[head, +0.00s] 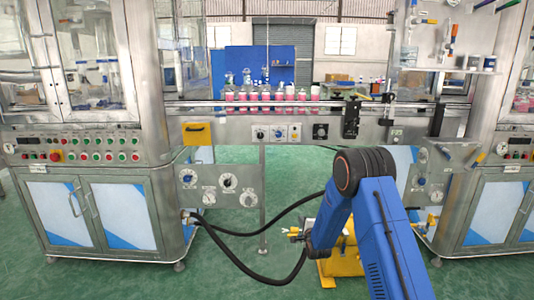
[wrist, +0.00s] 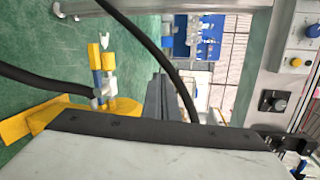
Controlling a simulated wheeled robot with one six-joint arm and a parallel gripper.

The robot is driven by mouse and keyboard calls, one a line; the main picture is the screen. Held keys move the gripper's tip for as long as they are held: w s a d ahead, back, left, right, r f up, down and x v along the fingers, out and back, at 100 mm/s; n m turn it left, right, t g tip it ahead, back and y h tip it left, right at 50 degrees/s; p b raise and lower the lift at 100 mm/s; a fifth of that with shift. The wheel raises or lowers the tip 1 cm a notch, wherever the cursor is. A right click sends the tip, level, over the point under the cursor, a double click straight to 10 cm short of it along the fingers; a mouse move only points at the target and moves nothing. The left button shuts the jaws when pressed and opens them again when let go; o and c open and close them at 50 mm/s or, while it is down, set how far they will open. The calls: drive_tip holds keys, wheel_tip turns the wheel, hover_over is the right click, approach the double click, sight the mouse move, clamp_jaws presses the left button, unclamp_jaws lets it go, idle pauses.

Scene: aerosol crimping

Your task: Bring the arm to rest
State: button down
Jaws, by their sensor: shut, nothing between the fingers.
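My gripper (wrist: 160,84) shows in the wrist view as dark fingers held together beyond the pale housing with a black edge. It is shut and nothing shows between the fingers. In the head view my blue arm rises from the lower right to a black elbow, then bends down to the left. The arm stands in front of the conveyor line (head: 240,128), and no held object is seen.
Black hoses (head: 225,232) loop from the left machine cabinet (head: 85,215) towards my arm. A yellow floor stand (head: 342,265) is close behind the forearm. Pink-filled containers (head: 265,96) stand in a row on the conveyor. Another cabinet (head: 500,215) is at right. Green floor lies open at front left.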

drive_tip(key=s+d+r+n+g, duration=0.15)
drive_tip(key=s+r, duration=0.25)
drive_tip(key=r, duration=0.4)
drive_tip(key=s+d+r+n+g, duration=0.1)
drive_tip(key=s+d+r+n, duration=0.15)
drive_tip(key=s+r, duration=0.35)
drive_tip(key=s+d+r+n+g+h, duration=0.1)
drive_tip(key=s+d+r+n, duration=0.1)
drive_tip(key=s+r, duration=0.4)
drive_tip(key=s+d+r+n+g, duration=0.1)
drive_tip(key=s+r+n+g, duration=0.15)
drive_tip(key=s+r, duration=0.4)
drive_tip(key=s+d+n+g, duration=0.1)
drive_tip(key=s+n, duration=0.2)
drive_tip(key=s, duration=1.2)
drive_tip(key=s+d+n+g, duration=0.2)
drive_tip(key=s+n, duration=0.1)
drive_tip(key=s, duration=1.2)
drive_tip(key=s+d+n+g+h, duration=0.1)
drive_tip(key=s+d+n, duration=0.1)
drive_tip(key=s, duration=1.3)
drive_tip(key=shift+s+r+n+g, duration=0.3)
drive_tip(key=shift+n+g, duration=0.1)
drive_tip(key=shift+n, duration=0.45)
